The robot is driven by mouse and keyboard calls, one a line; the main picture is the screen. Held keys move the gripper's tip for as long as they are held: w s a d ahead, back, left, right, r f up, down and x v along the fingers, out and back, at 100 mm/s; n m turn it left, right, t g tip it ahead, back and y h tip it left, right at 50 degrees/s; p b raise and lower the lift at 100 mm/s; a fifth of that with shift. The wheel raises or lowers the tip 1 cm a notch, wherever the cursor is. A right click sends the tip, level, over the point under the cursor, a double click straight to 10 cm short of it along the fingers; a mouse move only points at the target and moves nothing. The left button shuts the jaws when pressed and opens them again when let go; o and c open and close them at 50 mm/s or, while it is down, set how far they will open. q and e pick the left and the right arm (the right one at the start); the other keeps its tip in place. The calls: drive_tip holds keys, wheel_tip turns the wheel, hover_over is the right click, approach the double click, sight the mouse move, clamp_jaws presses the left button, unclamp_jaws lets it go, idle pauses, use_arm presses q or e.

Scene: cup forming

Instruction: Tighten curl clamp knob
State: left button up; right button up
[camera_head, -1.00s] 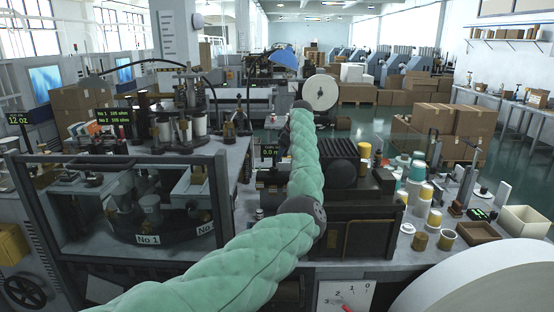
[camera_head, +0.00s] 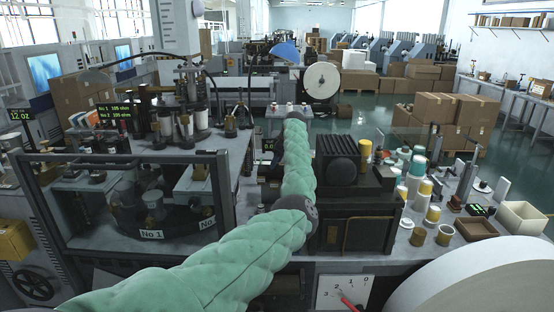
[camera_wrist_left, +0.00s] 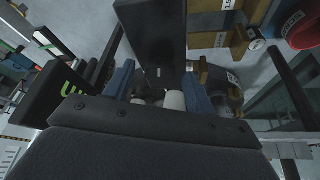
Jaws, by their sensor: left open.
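My left arm in green padding reaches forward across the machine bench (camera_head: 252,205) in the head view. Its gripper is mostly hidden behind the forearm there. In the left wrist view my left gripper (camera_wrist_left: 157,80) is open, with a blue finger on each side. A pale rounded piece (camera_wrist_left: 175,100) shows low between the fingers, beside a dark block (camera_wrist_left: 152,35). I cannot tell whether that piece is the curl clamp knob or whether a finger touches it. My right gripper is not in view.
A black finned motor housing (camera_head: 338,165) stands close right of my forearm. A framed guard (camera_head: 130,205) with a turret marked No 1 is on the left. Cups and tins (camera_head: 425,190) crowd the right bench. A dial panel (camera_head: 330,290) with a red pointer is at the front.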

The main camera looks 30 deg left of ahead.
use_arm(q)
drive_tip(key=shift+w+f, duration=0.1)
drive_tip(key=shift+f, duration=0.1)
drive_tip(key=shift+r, duration=0.1)
drive_tip(key=c, duration=1)
